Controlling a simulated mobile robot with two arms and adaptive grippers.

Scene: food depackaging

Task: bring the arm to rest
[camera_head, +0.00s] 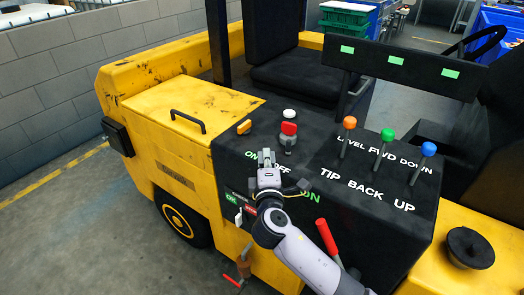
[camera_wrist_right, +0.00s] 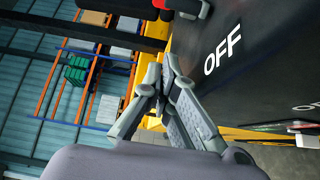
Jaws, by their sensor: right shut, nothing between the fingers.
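My right gripper (camera_head: 267,158) is in front of the black control panel (camera_head: 345,225) of a yellow forklift-like vehicle, by the word "OFF". Its fingers are together with nothing between them; the wrist view also shows the closed fingers (camera_wrist_right: 163,88) beside the panel's "OFF" lettering (camera_wrist_right: 222,49). The red switch (camera_head: 289,128) on the panel top is up and right of the fingertips, apart from them in the head view. My right arm (camera_head: 305,258) comes in from the bottom and covers part of the panel. My left gripper is not in view.
An orange-yellow knob (camera_head: 244,127) and a white button (camera_head: 289,113) are near the red switch. Orange (camera_head: 349,123), green (camera_head: 387,135) and blue (camera_head: 428,149) levers stand to the right. A red-handled lever (camera_head: 327,238) is right beside my arm. Open floor (camera_head: 75,235) lies left.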

